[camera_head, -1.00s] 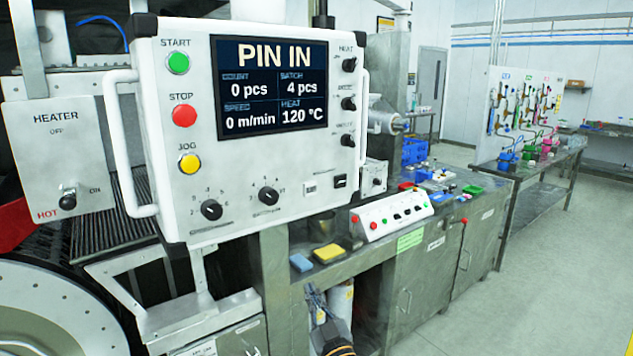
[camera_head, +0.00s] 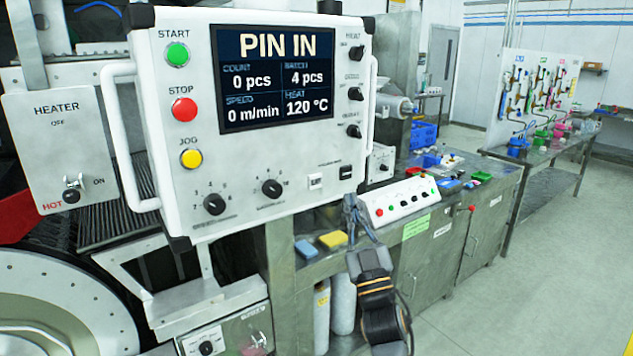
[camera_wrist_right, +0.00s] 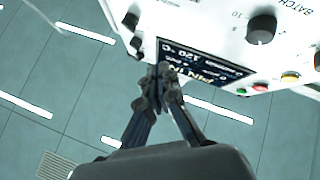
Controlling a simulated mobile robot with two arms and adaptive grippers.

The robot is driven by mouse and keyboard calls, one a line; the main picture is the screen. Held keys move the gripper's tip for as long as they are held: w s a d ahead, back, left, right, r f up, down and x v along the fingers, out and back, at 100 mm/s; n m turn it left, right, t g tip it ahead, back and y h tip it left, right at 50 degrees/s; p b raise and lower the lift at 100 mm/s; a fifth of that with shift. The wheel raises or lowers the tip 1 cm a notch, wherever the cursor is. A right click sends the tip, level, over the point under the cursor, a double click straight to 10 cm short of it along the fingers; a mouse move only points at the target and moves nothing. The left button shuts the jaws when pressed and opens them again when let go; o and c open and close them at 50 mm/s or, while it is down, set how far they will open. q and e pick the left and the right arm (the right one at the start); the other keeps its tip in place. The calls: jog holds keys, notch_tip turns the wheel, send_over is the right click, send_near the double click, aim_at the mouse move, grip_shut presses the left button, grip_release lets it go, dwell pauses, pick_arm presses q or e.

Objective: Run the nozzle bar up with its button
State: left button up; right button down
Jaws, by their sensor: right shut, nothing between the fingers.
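The white control box (camera_head: 250,195) hangs at the left centre of the head view, and its screen (camera_head: 275,77) reads PIN IN. Low on its right side are a small white labelled piece (camera_head: 316,181) and a black button or switch (camera_head: 346,172); their lettering is too small to read. My right gripper (camera_head: 350,199) is shut and empty, fingers pointing up just below the black one. I cannot tell whether they touch the box. In the right wrist view the closed fingertips (camera_wrist_right: 165,68) overlap the box's screen edge (camera_wrist_right: 195,65). My left gripper is out of view.
The white handle (camera_head: 367,100) borders the box's right side. Grey cylinders (camera_head: 342,300) stand below. Open floor lies to the right.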

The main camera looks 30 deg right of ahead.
aim_at(315, 181)
jog(key=shift+w, duration=0.15)
jog(key=shift+w+a+b, duration=0.2)
jog(key=shift+w+b, duration=0.65)
jog(key=shift+w, duration=1.3)
jog(key=shift+w+a+b, duration=0.15)
jog(key=shift+w+b, duration=0.7)
jog(key=shift+w, duration=1.3)
jog(key=shift+w, duration=0.1)
jog(key=shift+w, duration=0.3)
